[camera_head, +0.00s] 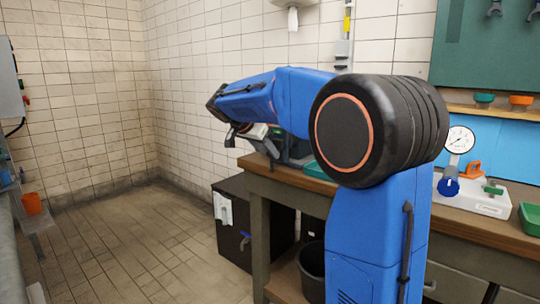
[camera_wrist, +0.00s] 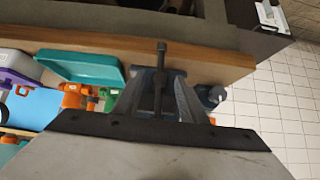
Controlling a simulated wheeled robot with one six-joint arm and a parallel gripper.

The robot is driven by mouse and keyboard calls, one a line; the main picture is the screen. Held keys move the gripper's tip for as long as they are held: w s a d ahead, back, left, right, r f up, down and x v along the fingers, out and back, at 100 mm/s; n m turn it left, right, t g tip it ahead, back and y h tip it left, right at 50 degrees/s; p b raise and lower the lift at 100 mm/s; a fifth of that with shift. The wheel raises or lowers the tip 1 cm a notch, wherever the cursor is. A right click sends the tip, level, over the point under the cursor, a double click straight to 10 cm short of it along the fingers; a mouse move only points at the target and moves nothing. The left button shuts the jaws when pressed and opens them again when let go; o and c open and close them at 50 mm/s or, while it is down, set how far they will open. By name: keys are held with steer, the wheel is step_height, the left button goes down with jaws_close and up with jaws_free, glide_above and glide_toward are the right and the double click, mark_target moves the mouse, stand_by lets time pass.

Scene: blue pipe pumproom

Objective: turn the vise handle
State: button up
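The vise sits at the bench's left end. In the head view its grey body (camera_head: 297,150) is partly hidden behind my arm. My gripper (camera_head: 231,136) is close to the vise in the head view, pointing down. Its fingers are too small to read, and contact with the handle is not visible.
The wooden bench (camera_head: 262,178) runs right, carrying a gauge (camera_head: 459,140) and a green bin (camera_head: 529,218). A black cabinet (camera_head: 238,248) stands left of the bench, and a dark bucket (camera_head: 311,271) is under it. The tiled floor at left is clear. An orange cup (camera_head: 32,204) stands far left.

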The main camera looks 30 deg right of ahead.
steer(key=shift+x, duration=1.25)
steer(key=shift+c, duration=0.3)
jaws_close()
steer(key=shift+g, duration=0.3)
steer(key=shift+w+a+n+g+h, duration=0.1)
steer(key=shift+n+g+h, duration=0.2)
steer(key=shift+n+g, duration=0.1)
steer(key=shift+n+g+h, duration=0.7)
steer(key=shift+n+g, duration=0.1)
steer(key=shift+g, duration=0.5)
steer(key=shift+r, duration=0.1)
